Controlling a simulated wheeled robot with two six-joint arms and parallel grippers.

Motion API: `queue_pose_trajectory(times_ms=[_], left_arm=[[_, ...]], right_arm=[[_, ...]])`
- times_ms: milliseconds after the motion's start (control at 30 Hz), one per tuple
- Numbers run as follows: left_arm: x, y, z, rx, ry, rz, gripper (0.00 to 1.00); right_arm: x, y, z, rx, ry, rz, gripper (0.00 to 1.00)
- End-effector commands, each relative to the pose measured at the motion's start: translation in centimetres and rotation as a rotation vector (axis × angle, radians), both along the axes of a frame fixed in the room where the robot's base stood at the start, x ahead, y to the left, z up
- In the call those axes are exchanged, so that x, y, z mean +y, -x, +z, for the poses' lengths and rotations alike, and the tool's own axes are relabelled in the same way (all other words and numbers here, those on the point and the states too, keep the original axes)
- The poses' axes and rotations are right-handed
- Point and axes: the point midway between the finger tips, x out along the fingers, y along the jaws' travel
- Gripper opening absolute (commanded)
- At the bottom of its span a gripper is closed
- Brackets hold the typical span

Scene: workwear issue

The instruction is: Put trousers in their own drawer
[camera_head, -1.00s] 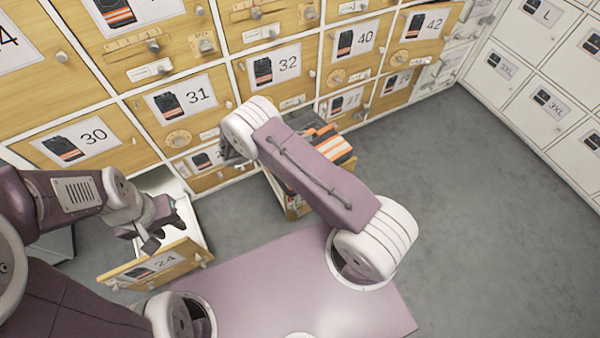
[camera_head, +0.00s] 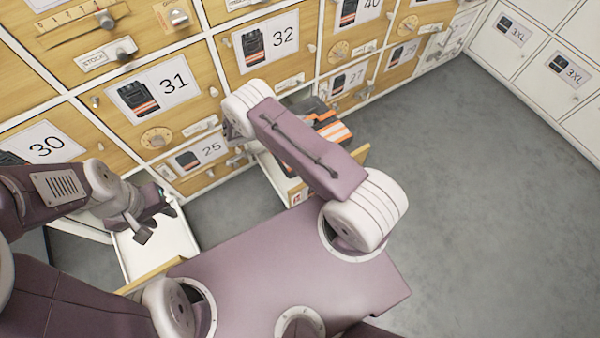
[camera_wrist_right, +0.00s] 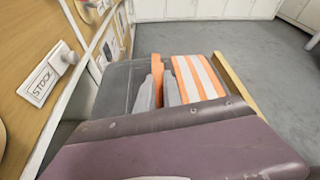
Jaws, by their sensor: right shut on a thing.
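Dark folded trousers with orange and white stripes (camera_head: 333,131) lie at an open drawer (camera_head: 361,154) in the lower row, between the fronts marked 25 and 27. They also show in the right wrist view (camera_wrist_right: 200,80). My right gripper (camera_wrist_right: 157,88) is shut on the trousers; my forearm hides it in the head view. A second open drawer (camera_head: 158,248), white inside, stands at the left; the part that shows is empty. My left gripper (camera_head: 156,222) is over it, fingers apart, holding nothing visible.
Closed wooden drawers with trouser pictures and sizes, such as 31 (camera_head: 153,92) and 32 (camera_head: 266,42), fill the wall. White lockers (camera_head: 560,70) stand at the right. Grey floor (camera_head: 470,200) is clear on the right. My base fills the front.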

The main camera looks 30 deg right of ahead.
Motion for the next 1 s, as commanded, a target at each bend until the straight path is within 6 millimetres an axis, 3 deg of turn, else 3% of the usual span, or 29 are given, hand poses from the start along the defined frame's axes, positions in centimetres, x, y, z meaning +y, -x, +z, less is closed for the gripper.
queue_pose_trajectory(times_ms=[33, 400, 600, 867, 1000], left_arm=[[0.0, 0.0, -3.9, 0.000, 0.000, 0.000, 0.36], [0.0, 0.0, -15.1, 0.000, 0.000, 0.000, 0.36], [0.0, 0.0, -18.0, 0.000, 0.000, 0.000, 0.36], [0.0, 0.0, -18.3, 0.000, 0.000, 0.000, 0.36], [0.0, 0.0, -19.7, 0.000, 0.000, 0.000, 0.36]], right_arm=[[0.0, 0.0, -3.8, 0.000, 0.002, 0.000, 0.00], [0.0, 0.0, -15.0, -0.001, 0.002, 0.000, 0.00], [0.0, 0.0, -17.8, -0.001, 0.002, 0.000, 0.00], [0.0, 0.0, -18.2, -0.001, 0.002, 0.000, 0.00], [0.0, 0.0, -20.0, 0.000, 0.002, 0.000, 0.00]])
